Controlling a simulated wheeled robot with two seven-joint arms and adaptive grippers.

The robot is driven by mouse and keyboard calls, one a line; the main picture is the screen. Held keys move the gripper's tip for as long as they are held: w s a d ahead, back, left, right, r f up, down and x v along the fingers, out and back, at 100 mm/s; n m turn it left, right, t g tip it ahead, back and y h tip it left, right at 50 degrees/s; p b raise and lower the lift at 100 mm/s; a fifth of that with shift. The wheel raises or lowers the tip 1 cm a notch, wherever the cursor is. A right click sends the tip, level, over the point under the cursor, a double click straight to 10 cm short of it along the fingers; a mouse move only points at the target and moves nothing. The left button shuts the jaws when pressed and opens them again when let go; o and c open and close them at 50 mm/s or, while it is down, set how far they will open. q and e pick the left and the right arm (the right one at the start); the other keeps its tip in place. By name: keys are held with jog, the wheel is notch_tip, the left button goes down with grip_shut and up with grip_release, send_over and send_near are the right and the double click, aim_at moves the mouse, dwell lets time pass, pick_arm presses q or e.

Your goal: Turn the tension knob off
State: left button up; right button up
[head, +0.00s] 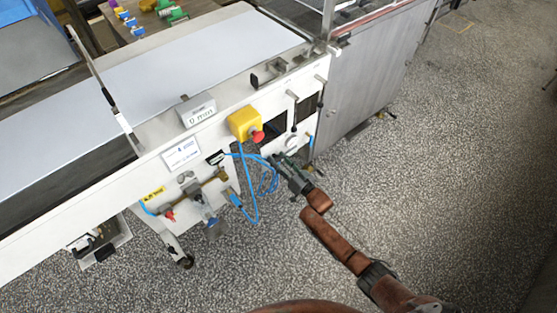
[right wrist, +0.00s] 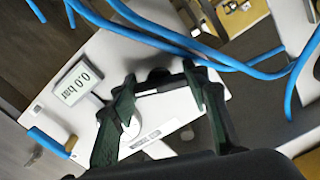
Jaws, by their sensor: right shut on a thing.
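My right gripper (head: 282,164) reaches the front of the white machine (head: 45,240), beside the loops of blue hose. In the right wrist view, a small dark knob (right wrist: 158,77) sits between the two green-black fingertips, on or against a white plate. My right gripper (right wrist: 157,84) is shut on this knob. The knob's label and pointer cannot be read, so its setting cannot be told. In the head view the knob is hidden by the gripper. My left gripper is not in view.
Blue hoses (head: 252,205) hang left of the right gripper and cross the top of the wrist view. A display (right wrist: 78,84) there reads 0.0 bar. A yellow box with a red button (head: 245,123) sits above. Speckled floor (head: 440,170) is clear at the right.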

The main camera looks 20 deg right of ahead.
jog(key=n, duration=0.3)
jog(key=shift+a+f+n, duration=0.1)
jog(key=shift+n, duration=0.3)
jog(key=n, duration=0.2)
jog(key=shift+n, duration=0.4)
jog(key=n, duration=0.3)
jog(key=shift+f, duration=0.1)
jog(key=shift+n+b, duration=0.4)
jog(key=shift+n, duration=1.7)
jog(key=shift+s+n+b, duration=0.1)
jog(key=shift+n+b, duration=0.35)
jog(key=shift+n, duration=0.45)
jog(key=n+b, duration=0.2)
jog(key=n, duration=0.3)
jog(key=shift+n, duration=0.3)
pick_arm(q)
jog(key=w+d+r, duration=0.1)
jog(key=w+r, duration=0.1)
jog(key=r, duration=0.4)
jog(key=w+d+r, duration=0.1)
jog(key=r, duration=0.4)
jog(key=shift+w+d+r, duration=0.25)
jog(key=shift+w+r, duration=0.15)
pick_arm(e)
jog(key=shift+n, duration=0.8)
